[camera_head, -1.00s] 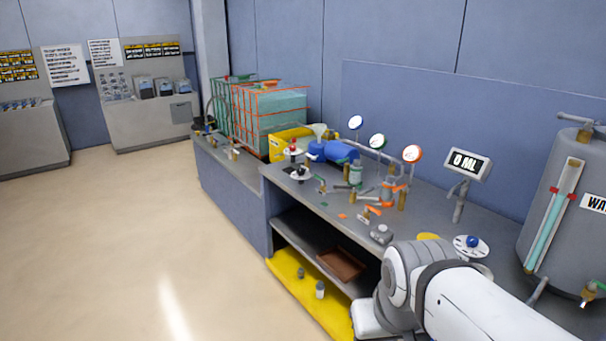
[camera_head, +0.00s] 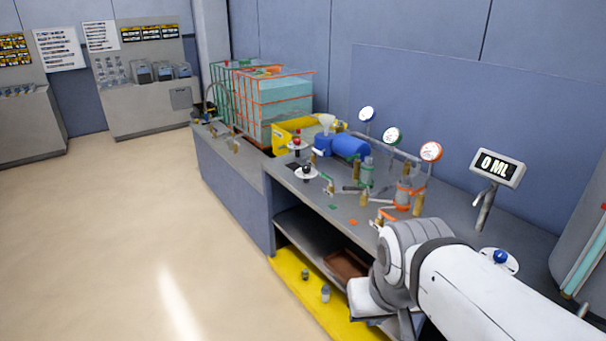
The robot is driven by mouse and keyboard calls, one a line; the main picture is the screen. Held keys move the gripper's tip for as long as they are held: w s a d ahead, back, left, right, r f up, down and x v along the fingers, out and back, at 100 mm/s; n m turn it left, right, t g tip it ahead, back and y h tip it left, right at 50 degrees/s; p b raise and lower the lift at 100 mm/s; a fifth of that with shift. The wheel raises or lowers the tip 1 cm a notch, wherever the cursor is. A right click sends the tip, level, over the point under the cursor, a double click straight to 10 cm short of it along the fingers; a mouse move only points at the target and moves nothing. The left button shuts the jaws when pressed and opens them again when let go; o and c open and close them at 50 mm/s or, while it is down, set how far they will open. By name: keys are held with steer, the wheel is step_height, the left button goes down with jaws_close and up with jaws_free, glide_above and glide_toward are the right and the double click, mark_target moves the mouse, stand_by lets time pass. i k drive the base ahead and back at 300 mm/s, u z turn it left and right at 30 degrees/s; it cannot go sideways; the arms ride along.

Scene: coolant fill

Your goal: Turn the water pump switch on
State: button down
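Three round white plates with knobs stand on the workbench: one with a red knob (camera_head: 297,144), one with a black knob (camera_head: 306,172), and one with a blue knob (camera_head: 500,258) at the right. I cannot read any label that tells which is the water pump switch, nor its on or off position. A blue cylindrical pump-like body (camera_head: 350,147) lies behind the red and black knobs. My white arm crosses the lower right, in front of the bench. My gripper is not visible; the arm's end is cut off or hidden.
The grey bench (camera_head: 455,222) carries pipes, valves, several gauges (camera_head: 391,136) and a "0 ML" display (camera_head: 497,167). Caged tanks (camera_head: 280,100) stand at the back left. A grey tank (camera_head: 590,240) is at the right edge. The floor (camera_head: 110,240) at left is clear.

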mark_target(306, 169)
steer(key=u, duration=0.2)
steer(key=i, duration=0.7)
steer(key=u, duration=0.5)
steer(key=i, duration=2.15)
steer(key=z, duration=0.25)
